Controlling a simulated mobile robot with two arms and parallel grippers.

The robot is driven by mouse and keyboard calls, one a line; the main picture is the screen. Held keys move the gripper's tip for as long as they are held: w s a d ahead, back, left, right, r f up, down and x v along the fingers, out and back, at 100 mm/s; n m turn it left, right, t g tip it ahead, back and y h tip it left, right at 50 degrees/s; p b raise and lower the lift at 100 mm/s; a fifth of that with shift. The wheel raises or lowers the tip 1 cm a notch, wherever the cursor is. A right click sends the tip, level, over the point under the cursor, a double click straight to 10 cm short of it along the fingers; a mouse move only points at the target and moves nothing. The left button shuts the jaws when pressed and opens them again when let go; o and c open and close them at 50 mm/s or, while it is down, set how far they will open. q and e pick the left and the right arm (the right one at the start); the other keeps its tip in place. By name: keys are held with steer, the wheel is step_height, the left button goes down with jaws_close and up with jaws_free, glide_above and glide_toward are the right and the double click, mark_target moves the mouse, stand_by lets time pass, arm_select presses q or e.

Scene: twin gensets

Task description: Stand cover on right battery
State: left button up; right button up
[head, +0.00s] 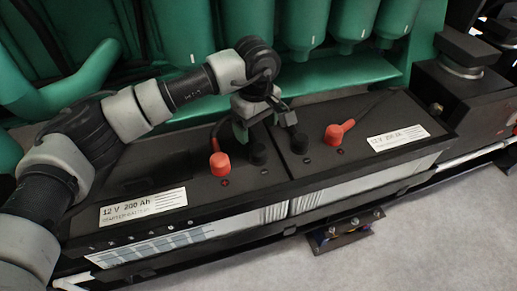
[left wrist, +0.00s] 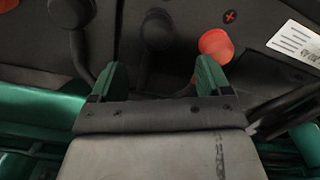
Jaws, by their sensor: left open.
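The right battery (head: 350,155) is a black-topped block with a white label at its right end. My left gripper (head: 268,115) is over the join between the batteries. In the left wrist view its green fingertips (left wrist: 155,82) are apart with nothing held. The black cover lies beyond the gap and the red one beyond the right finger. My right gripper is out of view.
The left battery (head: 150,180) carries a red cover (head: 219,163) and a black cover (head: 258,152). Green engine parts (head: 300,25) rise close behind. A black device (head: 465,75) stands at the right. The grey floor (head: 430,230) in front is mostly clear.

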mark_target(257, 146)
arm_select(q)
step_height(257, 146, down, 3)
steer(key=shift+f, duration=0.1)
steer(key=f, duration=0.4)
steer(key=shift+w+f, duration=0.25)
steer(key=shift+f, duration=0.15)
steer(key=c, duration=1)
steer(key=shift+c, duration=0.2)
steer(key=shift+r, duration=0.2)
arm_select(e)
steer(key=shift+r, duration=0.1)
arm_select(q)
step_height(257, 146, up, 4)
steer(key=shift+r, duration=0.1)
steer(key=w+d+r, duration=0.6)
steer(key=w+d, duration=0.1)
steer(key=d, duration=0.1)
steer(key=shift+w+d+r+b, duration=0.2)
steer(key=shift+w+d+b, duration=0.1)
steer(key=shift+d, duration=0.1)
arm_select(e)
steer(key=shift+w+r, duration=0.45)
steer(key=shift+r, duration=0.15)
